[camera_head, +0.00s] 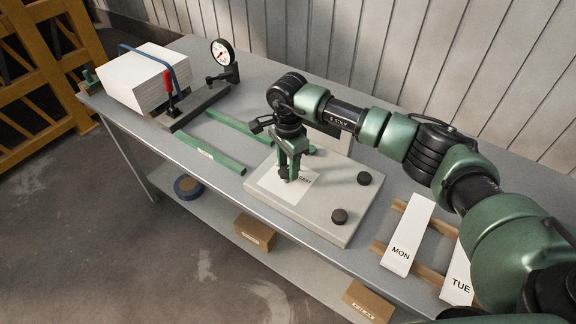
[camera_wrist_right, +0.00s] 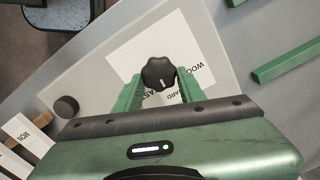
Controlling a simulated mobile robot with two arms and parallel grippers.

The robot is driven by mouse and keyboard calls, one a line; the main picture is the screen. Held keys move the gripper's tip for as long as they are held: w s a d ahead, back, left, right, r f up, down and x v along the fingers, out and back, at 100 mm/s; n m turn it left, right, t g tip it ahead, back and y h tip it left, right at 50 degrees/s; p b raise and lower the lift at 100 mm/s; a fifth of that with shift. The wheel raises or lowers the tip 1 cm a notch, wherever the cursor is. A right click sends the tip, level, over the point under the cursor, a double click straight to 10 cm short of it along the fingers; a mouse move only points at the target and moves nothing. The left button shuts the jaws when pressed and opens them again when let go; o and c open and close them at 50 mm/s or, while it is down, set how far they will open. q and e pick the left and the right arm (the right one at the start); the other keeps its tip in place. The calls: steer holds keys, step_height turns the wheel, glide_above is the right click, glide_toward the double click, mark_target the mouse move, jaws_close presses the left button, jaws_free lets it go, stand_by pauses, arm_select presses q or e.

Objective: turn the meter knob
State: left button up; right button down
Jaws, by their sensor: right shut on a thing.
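The meter (camera_head: 318,221) is a pale grey panel on the bench with a white label sheet (camera_head: 270,187) and black knobs. My right gripper (camera_head: 289,172) points down over the label. In the right wrist view its green fingers (camera_wrist_right: 160,86) are shut on a black knob (camera_wrist_right: 158,72) with a white pointer mark. The fingers mostly hide this knob in the head view. Two other black knobs (camera_head: 364,178) (camera_head: 339,216) stand free on the panel's right side. One free knob also shows in the wrist view (camera_wrist_right: 66,107). My left gripper is not in view.
Green bars (camera_head: 209,153) lie left of the meter. A dial gauge (camera_head: 222,52) on a stand and a white paper stack (camera_head: 146,80) are at the far left. MON (camera_head: 408,236) and TUE (camera_head: 458,276) boards rest on wooden strips at right.

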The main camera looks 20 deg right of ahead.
steer(key=shift+f+m+b, duration=0.15)
steer(key=shift+m+b, duration=0.4)
steer(key=shift+m, duration=0.15)
steer(key=m+b, duration=0.2)
steer(key=m, duration=0.1)
steer(key=shift+m, duration=0.3)
steer(key=m+b, duration=0.2)
steer(key=m, duration=0.1)
steer(key=shift+s, duration=0.15)
steer(key=shift+m+b, duration=0.85)
steer(key=shift+m, duration=0.75)
steer(key=shift+s, duration=0.1)
steer(key=c, duration=0.9)
jaws_free()
steer(key=shift+o, duration=0.2)
